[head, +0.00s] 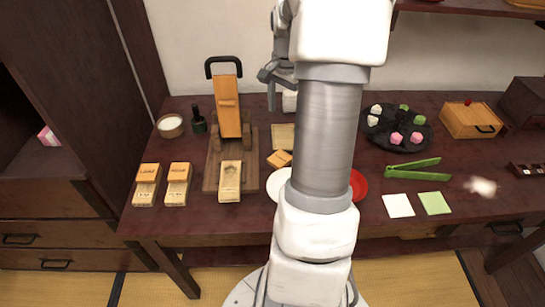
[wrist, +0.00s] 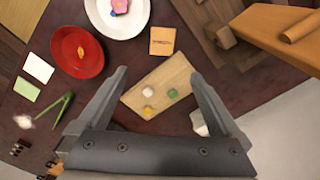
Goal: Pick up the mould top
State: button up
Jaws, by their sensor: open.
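A small orange-brown wooden block, which looks like the mould top (head: 279,158), lies on the table right of the press. In the wrist view the mould top (wrist: 162,41) lies beyond the fingertips, near the white plate, with a faint mark on its upper face. My gripper (wrist: 158,73) is open and empty, above a pale wooden board (wrist: 140,97) bearing small white, green and yellow pieces. A pale mould body (head: 229,182) sits on the press board. In the head view my gripper shows only partly behind my arm.
A wooden press (head: 228,107) with a raised lever stands left. Two orange-topped moulds (head: 147,183) are at the front left. A white plate (wrist: 122,29) with a pink flower sweet and a red plate (wrist: 60,58) lie near the block. Green tongs (head: 418,171) lie right.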

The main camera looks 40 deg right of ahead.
notch_tip(320, 180, down, 11)
jog(key=b, duration=0.3)
jog(key=f, duration=0.2)
jog(key=f+b, duration=0.2)
jog(key=f, duration=0.1)
jog(key=shift+w+a+f, duration=0.2)
jog(key=shift+a+f, duration=0.15)
jog(key=shift+a, duration=0.05)
jog(key=c, duration=1.4)
